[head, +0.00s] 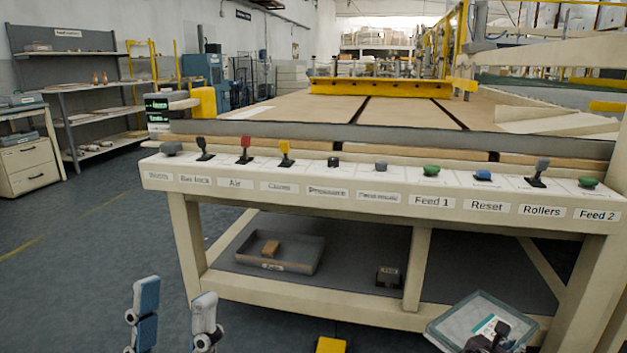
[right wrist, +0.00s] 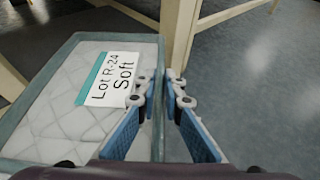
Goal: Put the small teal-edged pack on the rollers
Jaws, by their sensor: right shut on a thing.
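The teal-edged pack (head: 462,312) is at the bottom right of the head view, in front of the bench's lower shelf. In the right wrist view the pack (right wrist: 60,110) is pale and quilted, with a label reading "Lot R-24 Soft". My right gripper (right wrist: 165,88) is shut on the pack's edge, with one finger on each side. My left gripper (head: 175,315) is at the bottom left of the head view, fingers apart and empty. A lever (head: 540,170) stands above the "Rollers" label on the front panel. I cannot make out rollers themselves.
The long bench (head: 370,203) has a front panel of several knobs and levers. A grey tray (head: 305,255) with a brown block and a small dark box (head: 388,277) sit on its lower shelf. Bench legs stand close to the pack. The floor at left is clear.

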